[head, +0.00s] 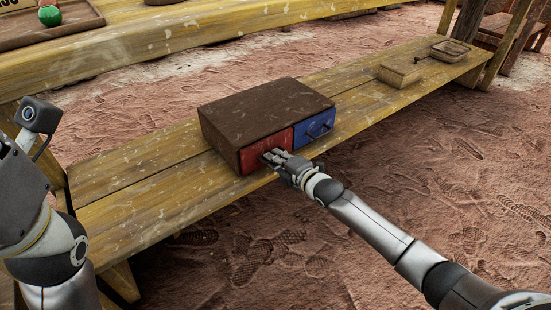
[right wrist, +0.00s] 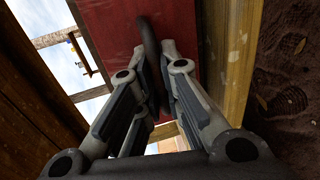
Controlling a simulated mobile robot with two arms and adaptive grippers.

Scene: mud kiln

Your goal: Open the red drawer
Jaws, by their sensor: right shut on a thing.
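A dark brown box (head: 262,108) with two drawers sits on a yellow wooden bench. The red drawer (head: 254,157) is on the left of its front, next to the blue drawer (head: 316,129); both look closed. My right gripper (head: 272,156) is at the front of the red drawer. In the right wrist view, my right gripper (right wrist: 158,75) is shut on the dark handle (right wrist: 149,40) of the red drawer (right wrist: 110,30). My left arm shows at the left edge of the head view, but its gripper is out of view.
The yellow bench (head: 120,185) has free room on both sides of the box. A small box (head: 401,75) and a tray (head: 450,50) stand at its far right end. Another yellow table (head: 180,40) with a tray (head: 50,28) is behind. Reddish trodden ground lies in front.

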